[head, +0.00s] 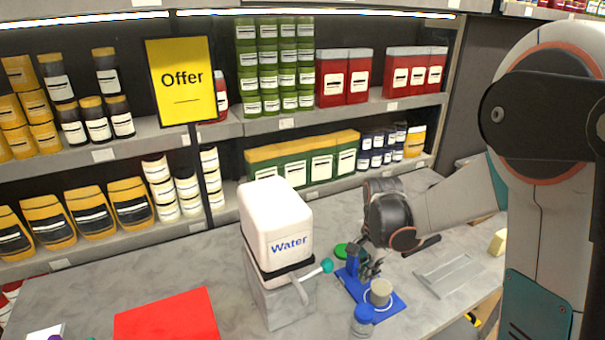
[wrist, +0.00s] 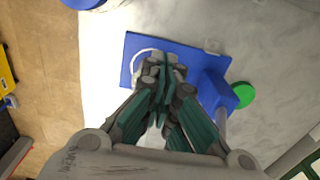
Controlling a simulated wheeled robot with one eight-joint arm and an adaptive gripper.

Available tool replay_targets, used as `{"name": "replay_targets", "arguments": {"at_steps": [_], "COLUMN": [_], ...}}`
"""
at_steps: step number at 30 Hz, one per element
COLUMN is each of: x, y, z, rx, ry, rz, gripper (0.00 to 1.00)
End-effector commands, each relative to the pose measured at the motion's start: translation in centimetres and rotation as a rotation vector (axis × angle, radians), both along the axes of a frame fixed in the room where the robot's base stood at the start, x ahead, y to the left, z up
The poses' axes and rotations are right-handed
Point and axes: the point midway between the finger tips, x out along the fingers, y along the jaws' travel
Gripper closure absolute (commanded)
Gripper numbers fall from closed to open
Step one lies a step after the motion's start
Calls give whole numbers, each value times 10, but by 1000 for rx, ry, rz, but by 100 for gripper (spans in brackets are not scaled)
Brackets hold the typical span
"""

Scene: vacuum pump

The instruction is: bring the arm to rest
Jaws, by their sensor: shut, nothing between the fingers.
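My gripper (head: 372,268) hangs from my arm at the right of the head view, pointing down over the blue vacuum pump base (head: 393,306). In the wrist view my gripper (wrist: 164,68) has its fingers together with nothing between them. The blue base (wrist: 132,44) lies below and beyond the fingertips there. The fingers hide part of the base. I cannot tell whether they touch anything.
A white water container (head: 275,222) on a grey stand is left of the pump. A blue-lidded jar (head: 362,320) stands in front, a green disc (head: 343,250) behind. A grey tray (head: 450,275) lies right. Stocked shelves line the back.

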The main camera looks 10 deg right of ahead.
Motion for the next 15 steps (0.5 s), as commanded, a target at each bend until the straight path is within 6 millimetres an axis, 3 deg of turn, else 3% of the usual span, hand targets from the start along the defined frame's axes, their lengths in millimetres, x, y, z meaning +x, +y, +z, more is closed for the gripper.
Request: {"name": "replay_targets", "arguments": {"at_steps": [8,15], "x": [-19,-53], "y": [9,21], "z": [28,64], "rx": [-13,-54], "ry": [-75,-194], "rz": [153,399], "gripper": [100,100]}}
